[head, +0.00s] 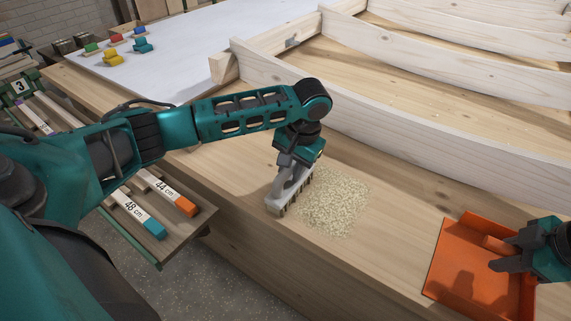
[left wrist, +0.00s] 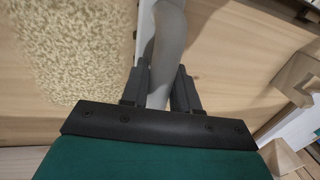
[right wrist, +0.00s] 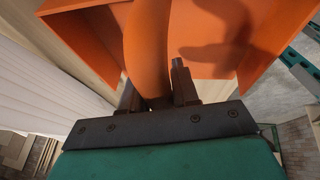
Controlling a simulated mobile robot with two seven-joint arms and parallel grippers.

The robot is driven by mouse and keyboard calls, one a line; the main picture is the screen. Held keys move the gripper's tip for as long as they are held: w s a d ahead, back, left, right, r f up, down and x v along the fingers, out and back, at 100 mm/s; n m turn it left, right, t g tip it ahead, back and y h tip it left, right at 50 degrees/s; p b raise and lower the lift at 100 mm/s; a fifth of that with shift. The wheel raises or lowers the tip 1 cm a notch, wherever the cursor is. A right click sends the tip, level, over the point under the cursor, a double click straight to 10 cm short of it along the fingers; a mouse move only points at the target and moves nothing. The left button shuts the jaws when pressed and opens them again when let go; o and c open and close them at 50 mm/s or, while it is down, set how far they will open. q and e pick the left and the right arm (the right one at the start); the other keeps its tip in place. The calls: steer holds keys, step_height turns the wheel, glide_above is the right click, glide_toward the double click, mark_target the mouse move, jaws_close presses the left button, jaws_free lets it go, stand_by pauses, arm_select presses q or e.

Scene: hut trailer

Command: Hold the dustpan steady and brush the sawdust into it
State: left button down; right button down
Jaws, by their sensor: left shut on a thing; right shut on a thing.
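The sawdust (head: 335,203) lies in a loose pale patch on the wooden bench top; it also shows in the left wrist view (left wrist: 65,55). My left gripper (head: 287,163) is shut on the grey handle of the brush (head: 290,190), which stands at the left edge of the sawdust with its bristles down. The handle runs between the fingers in the left wrist view (left wrist: 165,50). The orange dustpan (head: 460,262) is at the right of the bench, apart from the sawdust. My right gripper (head: 512,255) is shut on its handle, seen in the right wrist view (right wrist: 147,50).
A pale timber frame (head: 300,100) stands along the back of the bench. A rack with labelled sticks (head: 140,212) is at the left. Small coloured blocks (head: 113,58) lie on a white sheet (head: 185,50) behind. Bare wood lies between sawdust and dustpan.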

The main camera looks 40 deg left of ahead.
arm_select(q)
steer(key=shift+d+f, duration=0.1)
steer(key=shift+d, duration=2.5)
steer(key=shift+w+d, duration=0.15)
steer(key=shift+d, duration=2.05)
steer(key=shift+w+d, duration=0.1)
steer(key=shift+d, duration=2.05)
steer(key=shift+d+f, duration=0.15)
steer(key=shift+d, duration=3.7)
steer(key=shift+w+d+r, duration=0.1)
steer(key=shift+d+r, duration=0.05)
steer(key=shift+d, duration=1.05)
steer(key=shift+w+d+r, duration=0.1)
steer(key=shift+d, duration=1.1)
steer(key=shift+w+d+r, duration=0.1)
steer(key=shift+d+r, duration=0.05)
steer(key=shift+d, duration=1.05)
steer(key=shift+d+f, duration=0.2)
steer(key=shift+d, duration=2.15)
steer(key=shift+d, duration=0.25)
steer(key=shift+d+f, duration=0.25)
steer(key=shift+d, duration=0.7)
steer(key=shift+d, duration=0.1)
